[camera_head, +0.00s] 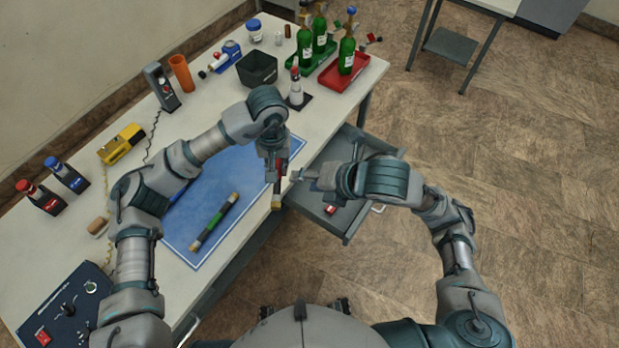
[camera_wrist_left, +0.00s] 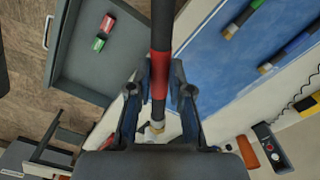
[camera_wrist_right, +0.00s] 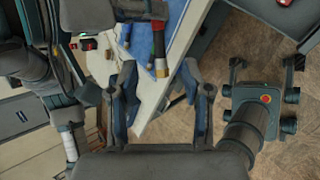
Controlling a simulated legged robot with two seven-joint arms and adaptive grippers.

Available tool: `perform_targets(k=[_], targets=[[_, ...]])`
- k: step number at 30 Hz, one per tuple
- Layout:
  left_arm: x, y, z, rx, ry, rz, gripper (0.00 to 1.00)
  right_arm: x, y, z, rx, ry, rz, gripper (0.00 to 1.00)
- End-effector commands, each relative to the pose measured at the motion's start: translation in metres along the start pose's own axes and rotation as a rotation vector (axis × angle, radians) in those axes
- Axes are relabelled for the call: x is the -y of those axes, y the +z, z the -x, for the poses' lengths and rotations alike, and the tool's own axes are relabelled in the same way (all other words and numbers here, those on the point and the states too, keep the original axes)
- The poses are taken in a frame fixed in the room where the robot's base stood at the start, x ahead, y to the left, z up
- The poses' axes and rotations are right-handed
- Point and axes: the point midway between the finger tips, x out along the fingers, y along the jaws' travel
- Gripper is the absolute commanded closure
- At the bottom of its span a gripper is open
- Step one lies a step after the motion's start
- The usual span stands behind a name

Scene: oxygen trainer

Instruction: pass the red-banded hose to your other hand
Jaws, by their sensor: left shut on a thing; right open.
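The red-banded hose (camera_head: 277,185) is a dark tube with a red band and a brass end, hanging over the table's front edge. My left gripper (camera_head: 274,160) is shut on it. In the left wrist view the red band (camera_wrist_left: 160,75) sits between the fingers (camera_wrist_left: 160,100), with the brass end towards the palm. My right gripper (camera_head: 301,175) is open and empty, close to the hose's right side. In the right wrist view its spread fingers (camera_wrist_right: 160,92) point towards the hose's red part (camera_wrist_right: 182,30), apart from it.
A green-banded hose (camera_head: 215,221) lies on the blue mat (camera_head: 233,177); a blue-banded one (camera_wrist_left: 292,48) lies near it. An open drawer (camera_head: 347,226) holds small red and green items below my right gripper. Bottles and trays stand at the table's far end.

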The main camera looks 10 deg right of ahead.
Motion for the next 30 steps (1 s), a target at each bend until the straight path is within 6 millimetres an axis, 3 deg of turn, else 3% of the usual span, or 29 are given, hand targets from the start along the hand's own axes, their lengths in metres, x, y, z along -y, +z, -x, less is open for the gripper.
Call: perform_targets(k=[5, 21, 30], targets=[[0.0, 0.0, 0.0, 0.0, 0.0, 0.0, 1.0, -0.002, -0.002, -0.002, 0.009, -0.003, 0.059, 0.51], [0.0, 0.0, 0.0, 0.0, 0.0, 0.0, 1.0, -0.002, -0.001, -0.098, 0.009, -0.002, 0.053, 0.51], [0.0, 0.0, 0.0, -0.001, 0.0, 0.0, 1.0, -0.002, -0.001, -0.113, 0.011, -0.002, 0.055, 0.51]])
